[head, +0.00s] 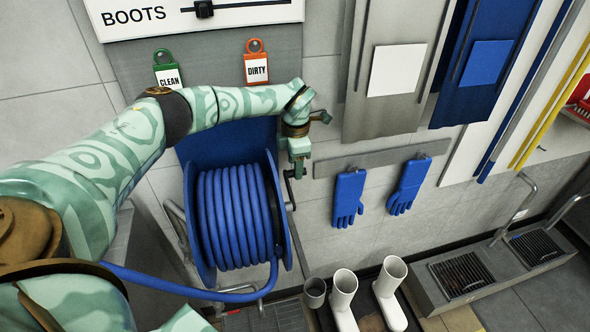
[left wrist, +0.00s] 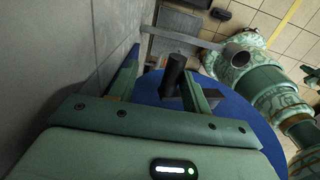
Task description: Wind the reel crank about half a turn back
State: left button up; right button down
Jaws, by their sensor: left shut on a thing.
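The hose reel (head: 278,215) is blue and wound with blue hose (head: 232,215), and it stands against the wall in the middle of the head view. Its dark crank (head: 290,192) is on the reel's right side. My left gripper (head: 298,172) reaches over the reel from the left and is shut on the crank's handle. In the left wrist view the dark round crank handle (left wrist: 174,74) stands between the fingers of my left gripper (left wrist: 160,88), with the blue reel side (left wrist: 150,90) behind it. The fingers hide part of the crank. My right gripper is not in view.
A clean tag (head: 167,75) and a dirty tag (head: 257,68) hang above. Blue gloves (head: 349,198) hang on the wall to the right. White boots (head: 343,295) stand below, and a grated basin (head: 460,275) is at the lower right. Hose trails off left.

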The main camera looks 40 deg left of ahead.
pick_arm(q)
notch_tip(320, 180, up, 12)
jog(key=p, duration=0.1)
jog(key=shift+s+r+p, duration=0.15)
jog(key=shift+r+p, duration=0.05)
jog(key=shift+p, duration=0.15)
jog(key=shift+d, duration=0.1)
